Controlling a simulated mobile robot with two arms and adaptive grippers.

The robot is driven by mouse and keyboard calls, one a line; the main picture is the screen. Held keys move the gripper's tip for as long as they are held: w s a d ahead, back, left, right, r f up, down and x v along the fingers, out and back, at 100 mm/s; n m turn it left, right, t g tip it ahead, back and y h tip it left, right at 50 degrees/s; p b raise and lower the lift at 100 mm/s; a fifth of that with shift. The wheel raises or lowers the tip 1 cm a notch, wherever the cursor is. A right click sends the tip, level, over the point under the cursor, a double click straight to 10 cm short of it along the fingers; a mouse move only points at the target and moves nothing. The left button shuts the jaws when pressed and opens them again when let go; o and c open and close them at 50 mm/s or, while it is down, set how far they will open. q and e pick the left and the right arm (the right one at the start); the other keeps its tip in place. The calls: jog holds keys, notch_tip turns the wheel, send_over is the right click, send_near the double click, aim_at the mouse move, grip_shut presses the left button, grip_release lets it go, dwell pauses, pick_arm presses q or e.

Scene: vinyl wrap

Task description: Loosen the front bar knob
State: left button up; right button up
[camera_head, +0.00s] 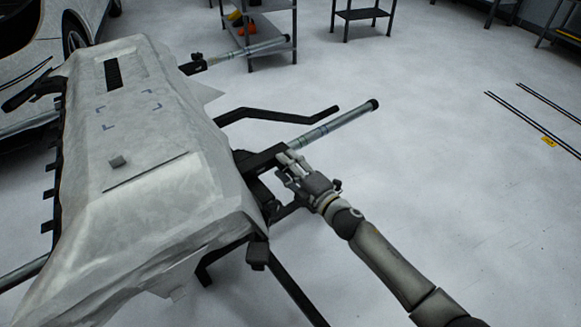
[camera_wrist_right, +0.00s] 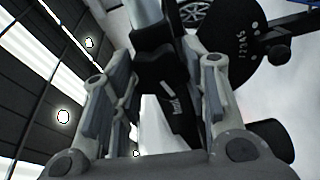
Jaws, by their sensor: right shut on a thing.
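The bar (camera_head: 335,125), a grey tube with a black end cap, sticks out to the right of the stand under the wrapped bumper in the head view. A black clamp (camera_head: 250,160) holds it near the bumper's edge. My right gripper (camera_head: 285,161) is at this clamp, just below the bar, and is shut on the front bar knob. The fingers mostly hide the knob in the head view. In the right wrist view, a black part (camera_wrist_right: 160,82) shows between the two fingers of the right gripper (camera_wrist_right: 152,68). My left gripper is not in view.
The film-covered bumper (camera_head: 150,140) fills the left side. A second bar (camera_head: 245,51) sticks out farther back. A bent black arm (camera_head: 275,114) and stand legs (camera_head: 290,285) are close to my right arm.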

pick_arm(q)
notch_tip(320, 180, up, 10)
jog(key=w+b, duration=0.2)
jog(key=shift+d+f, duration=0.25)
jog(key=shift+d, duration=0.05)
pick_arm(e)
jog(key=shift+w+d+f+n, duration=0.1)
jog(key=shift+d+n, duration=0.1)
jog(key=shift+n, duration=2.6)
jog(key=shift+w+d+n, duration=0.1)
jog(key=shift+d+n, duration=0.05)
jog(key=shift+n, duration=2.65)
jog(key=o, duration=1)
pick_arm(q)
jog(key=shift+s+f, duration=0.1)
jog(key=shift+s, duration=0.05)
pick_arm(e)
jog(key=shift+o, duration=0.2)
jog(key=shift+s, duration=0.1)
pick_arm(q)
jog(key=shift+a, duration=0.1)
pick_arm(e)
jog(key=shift+a, duration=0.1)
